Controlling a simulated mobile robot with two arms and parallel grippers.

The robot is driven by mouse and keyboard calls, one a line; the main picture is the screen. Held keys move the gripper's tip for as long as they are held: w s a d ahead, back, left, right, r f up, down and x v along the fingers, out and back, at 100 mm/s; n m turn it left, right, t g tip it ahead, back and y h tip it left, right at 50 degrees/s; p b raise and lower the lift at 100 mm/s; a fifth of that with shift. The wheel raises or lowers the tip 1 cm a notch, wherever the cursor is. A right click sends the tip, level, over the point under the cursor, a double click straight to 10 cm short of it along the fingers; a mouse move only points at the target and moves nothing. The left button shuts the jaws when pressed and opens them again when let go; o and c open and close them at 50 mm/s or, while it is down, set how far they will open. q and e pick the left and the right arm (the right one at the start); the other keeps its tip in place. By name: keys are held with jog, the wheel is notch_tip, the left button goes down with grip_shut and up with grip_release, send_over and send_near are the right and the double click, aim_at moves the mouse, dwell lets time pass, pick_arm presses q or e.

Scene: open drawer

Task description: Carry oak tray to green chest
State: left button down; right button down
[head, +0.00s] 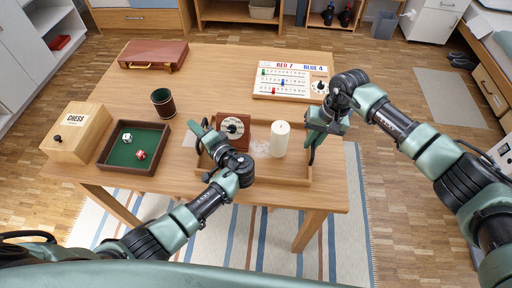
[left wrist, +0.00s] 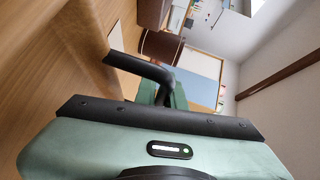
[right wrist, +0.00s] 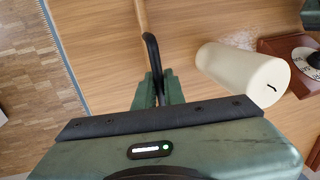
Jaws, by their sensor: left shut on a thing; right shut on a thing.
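The oak tray (head: 288,182) is on the wooden table near its front edge; whether it touches the tabletop I cannot tell. It carries a cream candle (head: 280,139) and a brown box with a round dial (head: 233,127). My left gripper (head: 201,141) is shut on the tray's black left handle, seen in the left wrist view (left wrist: 140,66). My right gripper (head: 314,143) is shut on the black right handle, seen in the right wrist view (right wrist: 152,52). My left arm hides part of the tray. I cannot make out a green chest.
On the table (head: 215,65) are a chess box (head: 78,133), a green-lined dice tray (head: 133,147), a dark cup (head: 163,102), a red-brown case (head: 153,55) and a scoreboard (head: 290,82). Cabinets line the back. The floor (head: 400,180) right of the table is open.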

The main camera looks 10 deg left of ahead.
pick_arm(q)
jog(key=shift+r, duration=0.15)
pick_arm(e)
jog(key=shift+r, duration=0.25)
